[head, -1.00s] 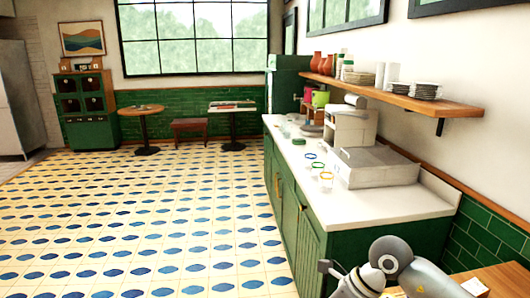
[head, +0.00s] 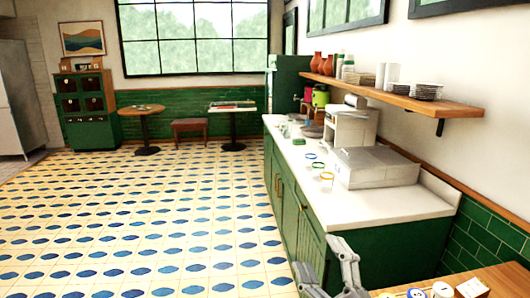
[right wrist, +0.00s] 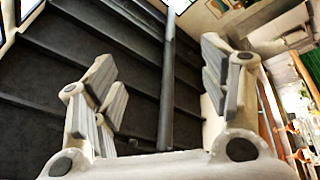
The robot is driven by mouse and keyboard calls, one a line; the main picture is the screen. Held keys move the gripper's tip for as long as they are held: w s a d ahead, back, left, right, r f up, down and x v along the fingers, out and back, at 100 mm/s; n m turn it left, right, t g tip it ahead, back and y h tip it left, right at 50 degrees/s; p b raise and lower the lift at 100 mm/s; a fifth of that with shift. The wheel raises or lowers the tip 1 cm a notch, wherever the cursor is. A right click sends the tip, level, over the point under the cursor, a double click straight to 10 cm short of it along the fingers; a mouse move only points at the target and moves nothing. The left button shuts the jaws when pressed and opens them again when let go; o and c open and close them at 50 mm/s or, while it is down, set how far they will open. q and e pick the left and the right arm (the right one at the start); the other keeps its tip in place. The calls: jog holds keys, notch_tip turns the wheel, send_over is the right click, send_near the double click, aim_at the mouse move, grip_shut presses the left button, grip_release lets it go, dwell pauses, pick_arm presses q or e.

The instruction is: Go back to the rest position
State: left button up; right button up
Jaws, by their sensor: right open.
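My right gripper (head: 322,258) shows at the bottom of the head view, in front of the near end of the green counter. Its fingers point up and are spread apart. In the right wrist view the open fingers (right wrist: 157,65) have nothing between them. Behind them are dark, step-like panels (right wrist: 60,95). My left gripper is not in view.
The green counter with a white top (head: 385,203) runs along the right, bearing a grey machine (head: 370,167) and several coloured rings or glasses. A wooden surface (head: 505,275) with small items (head: 443,290) is at bottom right. The tiled floor (head: 150,225) at left is clear.

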jog(key=s+d+f+m+g+h, duration=0.3)
jog(key=d+f+m+g+h, duration=0.15)
jog(key=f, duration=0.45)
jog(key=s+d+f+m+g+h, duration=0.3)
jog(key=d+f+m, duration=0.25)
jog(key=f, duration=0.35)
jog(key=s+f+m+g, duration=0.1)
jog(key=s+f+g, duration=0.45)
jog(key=s, duration=0.45)
jog(key=s+f+m+g, duration=0.2)
jog(key=s+f+g, duration=0.2)
jog(key=s+f, duration=0.45)
notch_tip(320, 180, down, 26)
jog(key=s+r+g, duration=0.1)
jog(key=s, duration=0.2)
jog(key=s+d+f+g, duration=0.1)
jog(key=s+d+f, duration=0.1)
jog(key=s+f, duration=1.4)
jog(key=shift+s+d+f+n+g+b, duration=0.2)
jog(key=shift+d+f+n+g+b, duration=0.1)
jog(key=shift+d+b, duration=0.05)
